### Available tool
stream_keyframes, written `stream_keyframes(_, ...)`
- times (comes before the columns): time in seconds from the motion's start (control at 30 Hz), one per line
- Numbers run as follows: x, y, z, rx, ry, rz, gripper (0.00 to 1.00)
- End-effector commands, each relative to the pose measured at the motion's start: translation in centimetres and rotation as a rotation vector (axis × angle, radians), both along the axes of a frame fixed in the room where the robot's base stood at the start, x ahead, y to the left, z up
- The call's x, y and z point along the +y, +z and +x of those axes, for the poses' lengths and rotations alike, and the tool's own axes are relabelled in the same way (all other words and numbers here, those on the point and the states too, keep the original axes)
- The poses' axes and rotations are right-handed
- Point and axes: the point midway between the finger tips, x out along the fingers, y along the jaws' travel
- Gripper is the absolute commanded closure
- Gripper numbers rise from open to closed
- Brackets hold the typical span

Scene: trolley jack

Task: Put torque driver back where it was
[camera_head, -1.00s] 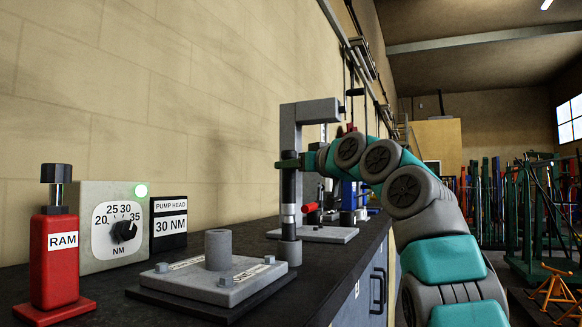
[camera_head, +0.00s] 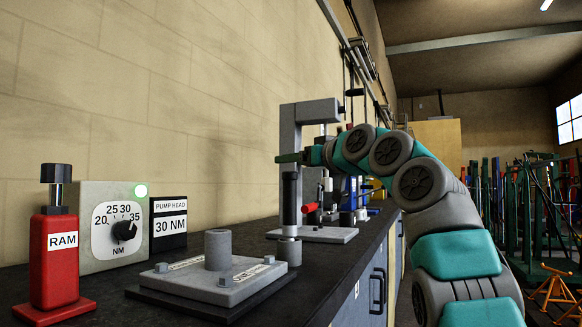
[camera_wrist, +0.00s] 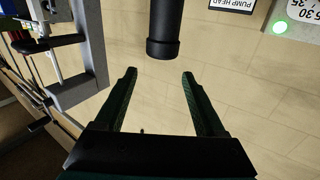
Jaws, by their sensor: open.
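The torque driver (camera_head: 290,190) stands upright with its black handle on top, its lower end in a short grey cup (camera_head: 289,252) on the bench. In the wrist view its black handle end (camera_wrist: 163,35) lies just beyond my fingertips, with nothing between them. My gripper (camera_head: 287,157) is open and empty, level with or slightly above the top of the handle. Its two dark green fingers are spread apart in the wrist view (camera_wrist: 160,75). The driver's lower tip is hidden in the cup.
A grey C-shaped frame (camera_head: 288,125) on a plate stands just behind the driver. In front are a grey block with an upright post (camera_head: 218,250), a dial box (camera_head: 115,225) with a green light, a 30 NM sign (camera_head: 169,222) and a red RAM bottle (camera_head: 58,250).

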Motion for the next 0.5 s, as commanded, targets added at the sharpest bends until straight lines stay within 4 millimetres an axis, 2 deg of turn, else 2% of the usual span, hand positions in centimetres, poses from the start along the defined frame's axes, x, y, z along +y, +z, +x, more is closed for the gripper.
stream_keyframes(0.03,-0.6,-0.6,-0.9,-0.003,0.000,0.000,0.28)
stream_keyframes(0.3,-4.4,-0.6,-5.3,-0.002,0.000,0.001,0.28)
stream_keyframes(0.5,-6.2,-0.2,-7.4,-0.002,0.000,0.001,0.28)
